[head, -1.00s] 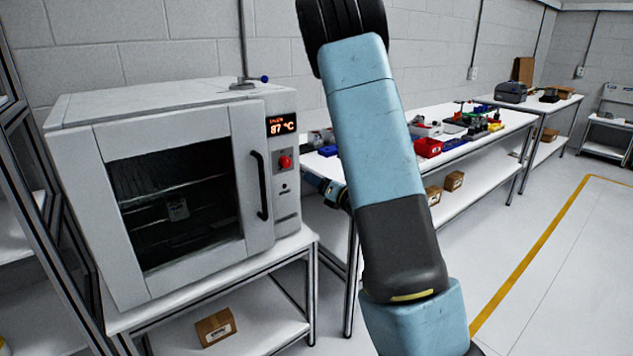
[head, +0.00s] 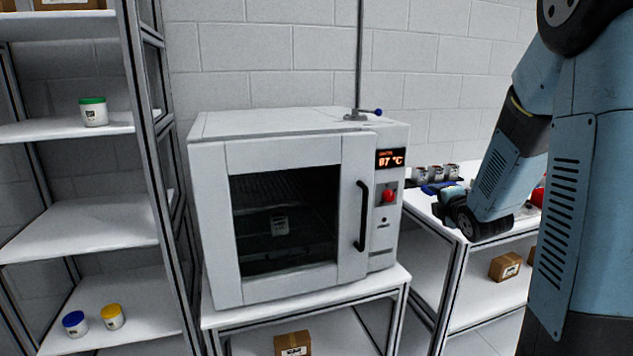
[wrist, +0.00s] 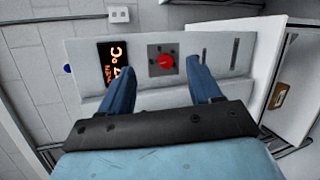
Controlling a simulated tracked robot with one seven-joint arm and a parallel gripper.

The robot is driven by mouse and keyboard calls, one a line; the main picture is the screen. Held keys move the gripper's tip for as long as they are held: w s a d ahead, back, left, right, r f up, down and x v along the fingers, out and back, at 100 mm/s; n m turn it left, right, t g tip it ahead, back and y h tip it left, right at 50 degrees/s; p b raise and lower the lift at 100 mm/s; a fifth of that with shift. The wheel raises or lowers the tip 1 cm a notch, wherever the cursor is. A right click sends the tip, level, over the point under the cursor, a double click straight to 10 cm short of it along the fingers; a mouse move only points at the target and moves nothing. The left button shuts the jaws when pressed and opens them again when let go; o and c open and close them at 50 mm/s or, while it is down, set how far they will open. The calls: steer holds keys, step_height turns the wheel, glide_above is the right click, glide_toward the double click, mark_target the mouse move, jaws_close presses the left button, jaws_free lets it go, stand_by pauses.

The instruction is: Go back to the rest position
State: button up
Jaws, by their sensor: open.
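My gripper (wrist: 160,78) shows in the wrist view with its two blue fingers spread apart and nothing between them. Beyond the fingers is the oven's control panel, with a red button (wrist: 163,61) seen in the gap and an orange display (wrist: 113,66) to the left. In the head view my gripper (head: 432,188) is to the right of the white oven (head: 250,128), partly hidden by my own wrist. My arm reaches in from the right side. The oven door is shut, its display reads 87 °C, and a small container (head: 279,225) shows behind the glass.
A shelf rack (head: 80,228) with several lidded jars stands at the left. A white bench (head: 480,228) lies right of the oven, below my wrist, with small jars (head: 436,172) at its back. A cardboard box (head: 293,344) sits under the oven.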

steer(key=s+a+r+m+g, duration=0.2)
steer(key=s+m, duration=0.5)
steer(key=s, duration=0.4)
steer(key=s+a+r+m+g, duration=0.3)
steer(key=s+m, duration=0.4)
steer(key=s, duration=0.4)
steer(key=s+a+r+m+g, duration=0.3)
steer(key=s+m, duration=0.4)
steer(key=s, duration=0.4)
steer(key=shift+a+g+h, duration=0.3)
steer(key=shift+a+g, duration=0.1)
steer(key=shift+g, duration=0.3)
steer(key=shift+c, duration=0.5)
